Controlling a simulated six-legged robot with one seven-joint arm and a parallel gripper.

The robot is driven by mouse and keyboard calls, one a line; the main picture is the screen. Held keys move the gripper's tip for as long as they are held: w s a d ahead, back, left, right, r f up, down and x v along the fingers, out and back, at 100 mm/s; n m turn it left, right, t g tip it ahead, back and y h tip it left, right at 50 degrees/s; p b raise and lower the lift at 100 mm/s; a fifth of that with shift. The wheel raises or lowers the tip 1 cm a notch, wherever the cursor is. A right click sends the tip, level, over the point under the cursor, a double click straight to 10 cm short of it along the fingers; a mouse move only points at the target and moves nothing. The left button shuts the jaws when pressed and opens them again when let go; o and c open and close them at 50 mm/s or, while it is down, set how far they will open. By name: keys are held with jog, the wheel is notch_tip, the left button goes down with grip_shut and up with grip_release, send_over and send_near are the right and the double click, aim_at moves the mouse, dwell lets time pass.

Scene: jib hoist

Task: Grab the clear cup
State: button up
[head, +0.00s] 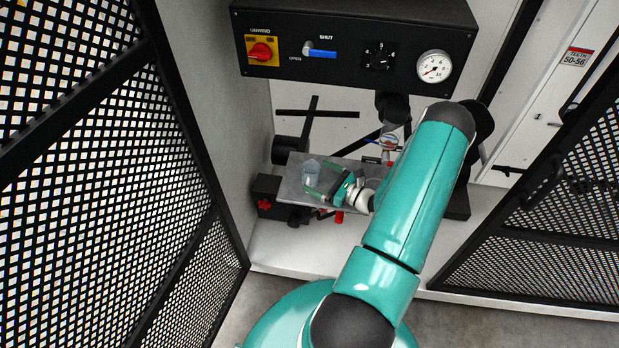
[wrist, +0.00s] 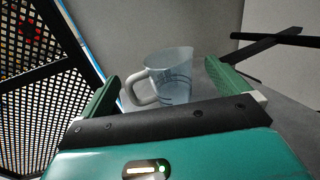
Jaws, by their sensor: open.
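The clear cup (wrist: 176,76) is a see-through, bluish measuring jug with dark markings and a pale grey handle (wrist: 147,88) on its left side in the wrist view. It stands upright on a grey plate (head: 292,190). In the head view the cup (head: 312,169) is small, at the plate's far left part. My gripper (wrist: 165,82) is open, with one green finger on each side of the cup. The cup appears between or just beyond the fingertips; I cannot tell how deep. My gripper also shows in the head view (head: 322,178), low over the plate. Its palm hides the cup's base.
A black control panel (head: 350,45) with a red knob, blue lever, dial and gauge hangs above. Black bars (head: 309,125) stand behind the plate. A red knob (head: 265,204) is at its left. Mesh panels flank both sides (head: 95,150), (head: 565,200).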

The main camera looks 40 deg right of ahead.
aim_at(302, 168)
jog(key=x, duration=0.5)
jog(key=shift+w, duration=0.35)
jog(key=c, duration=0.8)
